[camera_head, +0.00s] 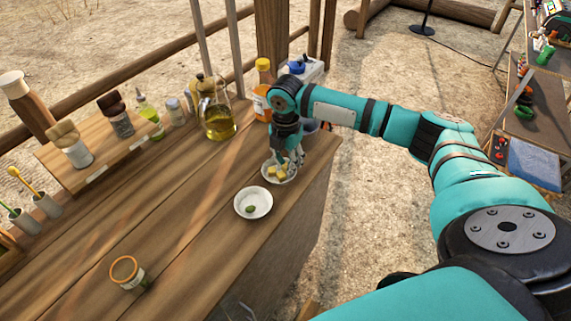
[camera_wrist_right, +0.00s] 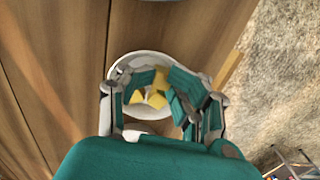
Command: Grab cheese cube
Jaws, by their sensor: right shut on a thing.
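Several yellow cheese cubes (camera_head: 283,175) lie in a small white bowl (camera_head: 268,179) near the right edge of the wooden table. The cubes (camera_wrist_right: 157,100) and the bowl's rim (camera_wrist_right: 113,73) also show in the right wrist view. My right gripper (camera_head: 288,162) points down into the bowl, its fingers among the cubes. In the wrist view the right gripper (camera_wrist_right: 163,97) is closed on a cheese cube; the fingers partly hide which one. My left gripper is not in view.
A glass oil pitcher (camera_head: 218,122) and an orange-capped bottle (camera_head: 262,90) stand behind. An open jar (camera_head: 127,272) is at the front left. The table middle is clear.

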